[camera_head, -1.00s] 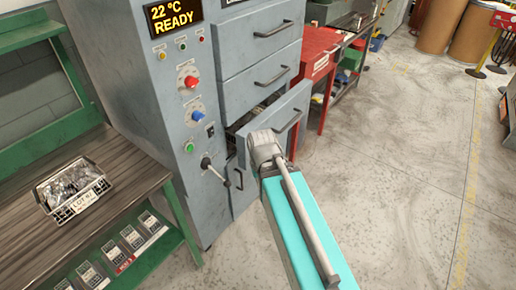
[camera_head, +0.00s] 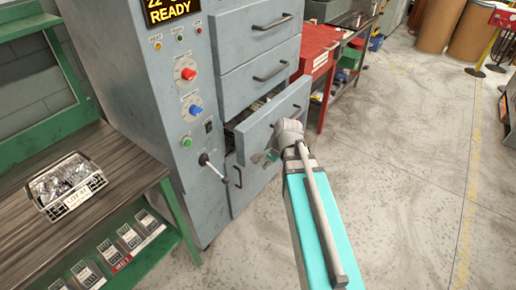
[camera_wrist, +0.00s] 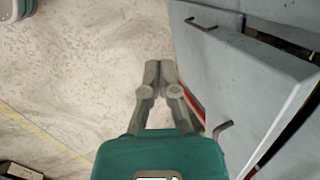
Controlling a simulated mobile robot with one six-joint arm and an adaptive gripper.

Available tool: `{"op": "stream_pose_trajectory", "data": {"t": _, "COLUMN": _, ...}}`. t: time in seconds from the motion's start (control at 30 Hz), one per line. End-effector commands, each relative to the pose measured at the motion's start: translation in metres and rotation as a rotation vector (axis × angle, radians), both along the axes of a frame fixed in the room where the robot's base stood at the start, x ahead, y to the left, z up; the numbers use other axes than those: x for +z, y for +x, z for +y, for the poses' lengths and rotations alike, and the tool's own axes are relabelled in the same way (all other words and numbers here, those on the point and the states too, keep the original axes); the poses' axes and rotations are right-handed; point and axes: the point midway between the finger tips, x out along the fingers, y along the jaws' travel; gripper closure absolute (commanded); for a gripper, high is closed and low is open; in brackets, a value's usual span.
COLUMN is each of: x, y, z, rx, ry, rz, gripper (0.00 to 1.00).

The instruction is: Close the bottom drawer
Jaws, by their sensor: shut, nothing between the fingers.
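The bottom drawer (camera_head: 277,121) of the grey cabinet is pulled partly out in the head view, with a dark gap behind its front. Its front has a dark bar handle. A grey panel, apparently the drawer front (camera_wrist: 238,80), stands to the right of the fingers. The fingertips look apart from it, but I cannot tell the exact distance.
The drawers above (camera_head: 255,80) are shut. A lower door (camera_head: 250,185) sits below the open drawer. A lever and knobs are on the cabinet's left side. A workbench with a parts bin (camera_head: 68,184) stands at left, a red cabinet (camera_head: 318,62) behind.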

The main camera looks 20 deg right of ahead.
Motion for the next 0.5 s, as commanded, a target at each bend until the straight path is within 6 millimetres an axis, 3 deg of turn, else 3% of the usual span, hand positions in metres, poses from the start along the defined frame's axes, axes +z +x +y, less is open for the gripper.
{"op": "stream_pose_trajectory", "data": {"t": 0.5, "x": -0.003, "y": 0.065, "z": -0.062, "rx": -0.891, "ry": 0.495, "rz": 0.097, "gripper": 1.0}}
